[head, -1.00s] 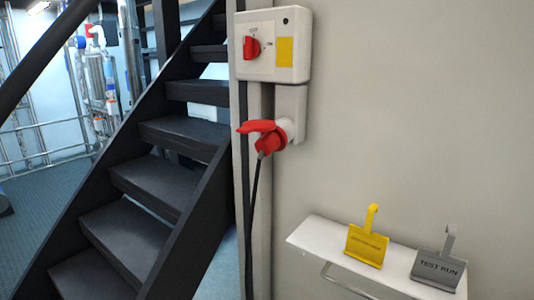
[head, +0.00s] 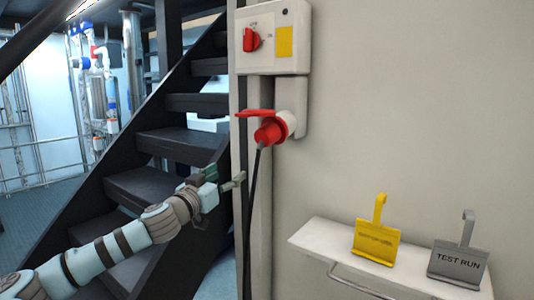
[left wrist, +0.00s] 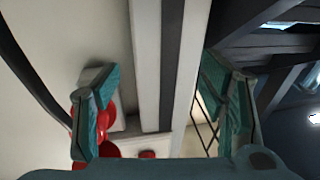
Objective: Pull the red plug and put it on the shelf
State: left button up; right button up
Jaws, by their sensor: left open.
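The red plug (head: 268,132) sits in the socket under a white switch box (head: 270,40), with a red flap above it and a black cable hanging down. The white shelf (head: 315,238) is on the wall at the lower right. My left gripper (head: 236,181) is open and empty, below and to the left of the plug, apart from it. In the left wrist view its fingers (left wrist: 160,110) are spread wide. Red parts of the plug (left wrist: 78,125) show partly hidden behind one finger. My right gripper is not in view.
A yellow sign (head: 377,242) and a grey TEST RUN sign (head: 457,262) stand on the shelf, leaving bare room at its left end. A dark staircase (head: 150,185) is at the left. The box has a red rotary switch (head: 251,39).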

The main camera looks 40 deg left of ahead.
aim_at(261, 139)
pick_arm(q)
jog(key=s+d+r+m+t+h+b, duration=0.1)
jog(key=s+d+r+m+h+b, duration=0.1)
jog(key=d+r, duration=0.6)
jog(key=shift+s+d+r+t+h, duration=0.3)
jog(key=shift+s+d+t+h, duration=0.1)
jog(key=shift+s+d+h, duration=0.5)
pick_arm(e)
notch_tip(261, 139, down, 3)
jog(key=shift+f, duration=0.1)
pick_arm(q)
jog(key=p+x, duration=0.2)
jog(key=p, duration=0.7)
jog(key=p+x, duration=0.3)
jog(key=p, duration=0.6)
jog(key=p+x, duration=0.3)
jog(key=p, duration=0.6)
jog(key=shift+w+a+r, duration=0.1)
jog(key=shift+w+r, duration=0.05)
jog(key=shift+r, duration=0.25)
jog(key=shift+w+f+p, duration=0.15)
jog(key=shift+w+p, duration=0.1)
jog(key=shift+p, duration=0.2)
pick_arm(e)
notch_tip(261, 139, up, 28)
pick_arm(q)
jog(key=shift+f, duration=0.1)
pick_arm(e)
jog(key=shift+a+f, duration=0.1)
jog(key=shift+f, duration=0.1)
